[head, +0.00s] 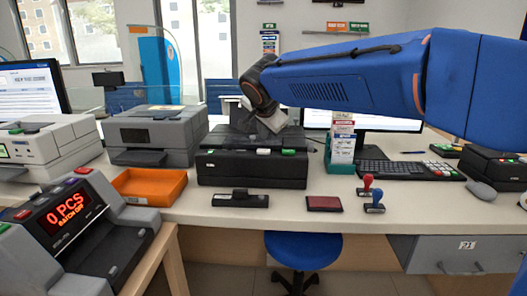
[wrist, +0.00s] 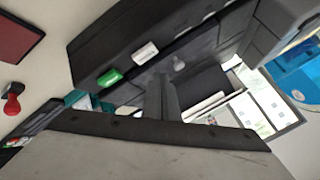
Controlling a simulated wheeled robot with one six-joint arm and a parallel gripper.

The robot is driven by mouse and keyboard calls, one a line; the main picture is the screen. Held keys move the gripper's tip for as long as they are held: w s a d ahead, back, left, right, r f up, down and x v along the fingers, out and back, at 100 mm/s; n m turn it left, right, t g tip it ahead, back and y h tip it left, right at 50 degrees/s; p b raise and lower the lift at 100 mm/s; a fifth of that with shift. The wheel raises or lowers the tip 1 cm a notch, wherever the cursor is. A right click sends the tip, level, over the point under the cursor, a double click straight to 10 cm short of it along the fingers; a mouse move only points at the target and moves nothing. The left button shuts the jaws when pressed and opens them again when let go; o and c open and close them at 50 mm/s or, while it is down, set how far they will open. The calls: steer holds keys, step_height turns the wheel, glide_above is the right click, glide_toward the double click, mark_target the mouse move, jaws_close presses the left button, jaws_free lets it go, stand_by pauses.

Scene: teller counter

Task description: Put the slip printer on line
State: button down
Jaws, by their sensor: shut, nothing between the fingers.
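A black desktop machine (head: 252,170), which I take to be the slip printer, stands in the middle of the counter. It has a white button (head: 263,151) and a green button (head: 288,152) on its front top edge. In the wrist view the green button (wrist: 110,77) and white button (wrist: 145,53) show up close. My gripper (head: 268,122) is above the back of this machine, pointing down, shut and empty. Its shut fingers also show in the wrist view (wrist: 165,88), apart from both buttons. My gripper hides part of the machine's rear. I see no lit lamp on it.
A grey printer (head: 155,137) and an orange tray (head: 150,186) are to the left. A stamp rack (head: 341,150) stands close on the right. A red ink pad (head: 324,204), a black stapler-like item (head: 240,199) and two stamps (head: 374,202) lie in front. A keyboard (head: 405,170) is farther right.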

step_height(320, 180, up, 3)
stand_by(0.4)
steer(key=shift+d, duration=0.1)
stand_by(0.3)
steer(key=s+d+f+n+g+h, duration=0.15)
steer(key=s+d+f, duration=0.25)
steer(key=s+d, duration=0.55)
steer(key=s+d+f+n+g+y, duration=0.15)
steer(key=s+d+f, duration=0.35)
steer(key=d, duration=0.8)
steer(key=s+d+f+n, duration=0.1)
steer(key=s+d+f, duration=0.2)
steer(key=s+f, duration=0.2)
steer(key=s+d+f+n+g, duration=0.1)
steer(key=s+f, duration=0.4)
steer(key=s, duration=0.6)
steer(key=s+d+f+n, duration=0.3)
steer(key=s+d+f, duration=0.2)
steer(key=s, duration=0.3)
steer(key=shift+d+f+h, duration=0.3)
steer(key=shift+d+f, duration=0.1)
